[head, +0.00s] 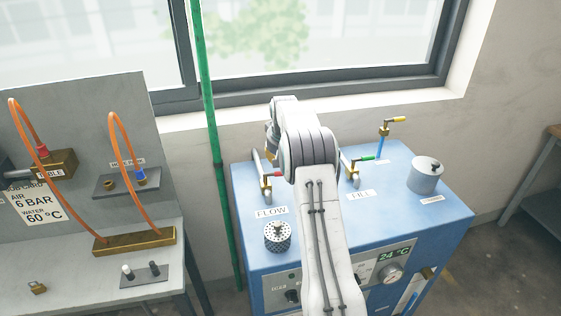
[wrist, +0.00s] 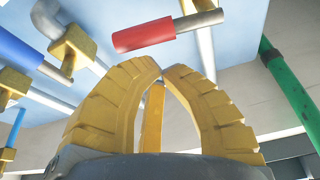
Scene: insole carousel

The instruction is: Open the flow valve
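The flow valve (head: 265,185) stands on the blue machine behind the FLOW label (head: 271,212); it has a brass body and a short red lever. In the wrist view the red lever (wrist: 143,36) lies crosswise just beyond the fingertips, outside them. My gripper (wrist: 164,69) has yellow ridged fingers whose tips nearly meet, with nothing seen held between the tips. A third yellow part shows behind the gap between the fingers.
A valve with a green lever (head: 362,158) stands near the FILL label (head: 360,194). A yellow-handled valve (head: 395,120) is behind it. A blue lever (wrist: 30,50) shows left in the wrist view. A grey lidded pot (head: 426,177), a perforated cap (head: 277,237) and a green pipe (head: 216,150) are nearby.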

